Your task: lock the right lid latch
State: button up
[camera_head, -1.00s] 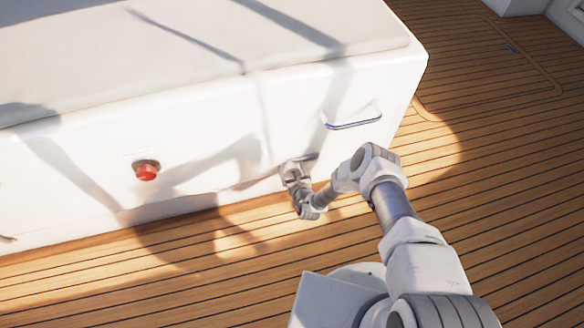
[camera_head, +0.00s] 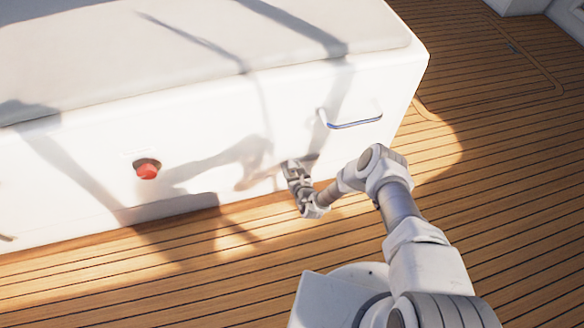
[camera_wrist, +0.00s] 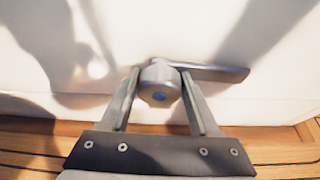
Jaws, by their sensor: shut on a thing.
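The right lid latch (camera_wrist: 213,72) is a grey metal lever on the white front wall of the hatch box, low down. In the wrist view its lever points to the right, nearly level, from a round hub with a blue dot (camera_wrist: 159,96). My gripper (camera_wrist: 160,78) is shut on the latch's hub, one finger on each side, with the lever reaching out past the right finger. In the head view my gripper (camera_head: 292,168) is against the wall and mostly hides the latch.
A red button (camera_head: 147,171) sits on the wall to the left. A blue-edged handle (camera_head: 354,124) sticks out above and right of the latch. The pale lid (camera_head: 200,50) lies on top of the box. The wooden deck (camera_head: 480,200) is open to the right.

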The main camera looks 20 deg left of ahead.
jog(key=m+y, duration=0.2)
jog(key=m, duration=0.1)
jog(key=shift+w+d+g, duration=0.1)
jog(key=shift+d+g, duration=0.05)
jog(key=shift+g, duration=0.25)
jog(key=m+y, duration=0.1)
jog(key=m, duration=0.2)
jog(key=shift+y, duration=0.4)
jog(key=shift+f+m+g+y, duration=0.1)
jog(key=shift+m+g+y, duration=0.25)
jog(key=shift+m, duration=0.35)
jog(key=o, duration=1.3)
